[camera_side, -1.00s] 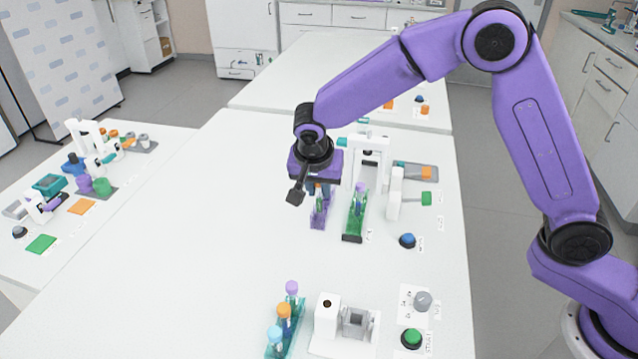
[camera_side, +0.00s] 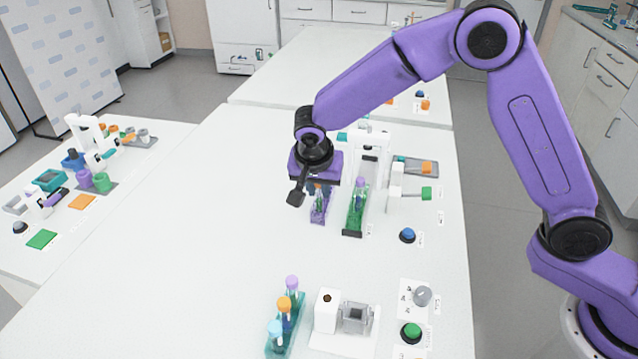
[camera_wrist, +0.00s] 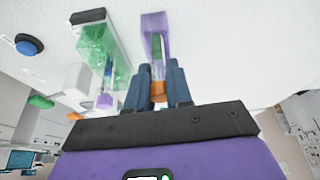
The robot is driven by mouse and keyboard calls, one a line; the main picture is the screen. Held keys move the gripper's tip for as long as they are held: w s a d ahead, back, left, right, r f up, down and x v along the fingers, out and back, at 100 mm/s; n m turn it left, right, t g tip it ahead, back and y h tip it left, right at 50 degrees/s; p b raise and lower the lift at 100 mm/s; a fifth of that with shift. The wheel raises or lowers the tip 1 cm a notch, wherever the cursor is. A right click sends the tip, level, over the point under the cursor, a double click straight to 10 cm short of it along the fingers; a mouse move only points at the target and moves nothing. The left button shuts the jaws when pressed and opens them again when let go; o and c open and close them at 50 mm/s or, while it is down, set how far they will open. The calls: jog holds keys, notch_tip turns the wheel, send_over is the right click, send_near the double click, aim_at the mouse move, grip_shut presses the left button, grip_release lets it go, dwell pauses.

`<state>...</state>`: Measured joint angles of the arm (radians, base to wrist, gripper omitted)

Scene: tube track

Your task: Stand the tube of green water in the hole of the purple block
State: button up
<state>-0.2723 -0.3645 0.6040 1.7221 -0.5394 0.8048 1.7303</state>
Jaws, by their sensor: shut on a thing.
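The purple block (camera_side: 320,213) stands on the white table, below my gripper (camera_side: 318,190). In the wrist view the purple block (camera_wrist: 155,24) lies just beyond my gripper (camera_wrist: 158,85). My dark fingers are shut on a tube (camera_wrist: 157,68), with an orange part showing between them. The tube lines up with the block; I cannot tell how deep it sits in the hole. The green block (camera_side: 352,226), just right of the purple one, holds a purple-topped tube (camera_side: 360,186).
A white frame (camera_side: 378,150) stands behind the green block. A blue button (camera_side: 407,235) is to the right. A teal rack (camera_side: 292,325) with several capped tubes and a white device (camera_side: 328,312) are at the front. The table's left part is clear.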

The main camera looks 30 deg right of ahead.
jog(key=shift+f, duration=0.2)
jog(key=o, duration=0.9)
jog(key=shift+r, duration=0.1)
jog(key=v, duration=1.7)
jog(key=shift+a+r, duration=0.1)
jog(key=shift+a, duration=0.05)
jog(key=s+d+f+n+g+y, duration=0.1)
jog(key=s+d+f+n, duration=0.1)
jog(key=s+d+n, duration=0.5)
jog(key=s+d+f+n+g+y, duration=0.1)
jog(key=s+d+f+n, duration=0.2)
jog(key=s+d+n, duration=0.4)
jog(key=s+d+f+n+g+y, duration=0.1)
jog(key=s+d+f+n, duration=0.2)
jog(key=s, duration=1.2)
jog(key=shift+s+d+f+n, duration=0.1)
jog(key=shift+d+n, duration=0.85)
jog(key=shift+d, duration=0.2)
jog(key=shift+s+d+n, duration=0.15)
jog(key=shift+d+n, duration=0.8)
jog(key=shift+d, duration=0.2)
